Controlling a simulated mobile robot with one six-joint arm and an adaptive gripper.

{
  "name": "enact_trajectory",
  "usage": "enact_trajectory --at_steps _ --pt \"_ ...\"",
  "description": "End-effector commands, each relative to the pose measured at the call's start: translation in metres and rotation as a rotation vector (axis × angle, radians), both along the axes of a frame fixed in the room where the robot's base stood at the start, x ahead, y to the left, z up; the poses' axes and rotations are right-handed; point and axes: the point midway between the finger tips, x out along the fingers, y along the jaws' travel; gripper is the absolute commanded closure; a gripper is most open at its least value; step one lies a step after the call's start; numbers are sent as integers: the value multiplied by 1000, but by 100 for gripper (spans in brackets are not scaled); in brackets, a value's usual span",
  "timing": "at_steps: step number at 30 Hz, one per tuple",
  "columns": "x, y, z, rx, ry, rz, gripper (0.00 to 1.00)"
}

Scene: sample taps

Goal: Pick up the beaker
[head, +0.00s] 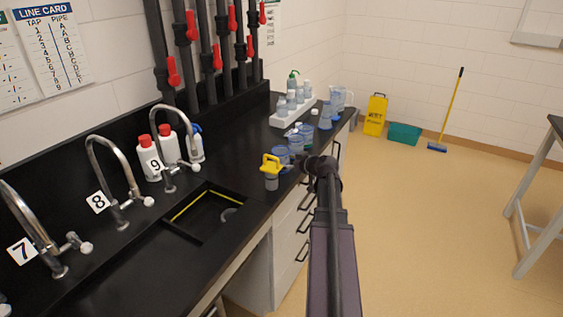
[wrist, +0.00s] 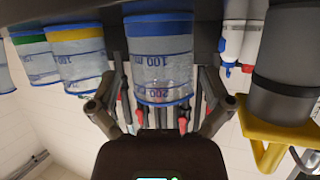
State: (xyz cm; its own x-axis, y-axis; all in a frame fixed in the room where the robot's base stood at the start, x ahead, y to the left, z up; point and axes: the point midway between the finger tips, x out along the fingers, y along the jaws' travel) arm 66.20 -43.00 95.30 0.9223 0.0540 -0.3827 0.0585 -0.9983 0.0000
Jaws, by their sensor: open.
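A clear beaker with blue rim bands and upside-down volume marks (wrist: 160,58) fills the middle of the wrist view, which appears inverted. My gripper (wrist: 163,80) is open, with one finger on each side of the beaker. A gap shows at each finger, and I cannot tell how deep the beaker sits between them. In the head view, blue-marked beakers (head: 282,157) stand near the bench's front edge, just left of my arm's end. The fingers are hidden there.
A grey container with a yellow handle (head: 271,170) stands close by; it also shows in the wrist view (wrist: 285,70). Beakers with yellow (wrist: 80,55) and green (wrist: 36,60) bands stand on the other side. A sink (head: 212,212) and a white rack (head: 290,110) are on the bench.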

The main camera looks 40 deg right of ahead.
Motion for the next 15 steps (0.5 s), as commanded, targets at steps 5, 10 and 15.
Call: enact_trajectory --at_steps 5,10,15 --pt "10 0 -5 -1 0 1 0" --pt "29 1 -12 1 0 2 0" --pt "45 2 -18 -1 0 1 0"
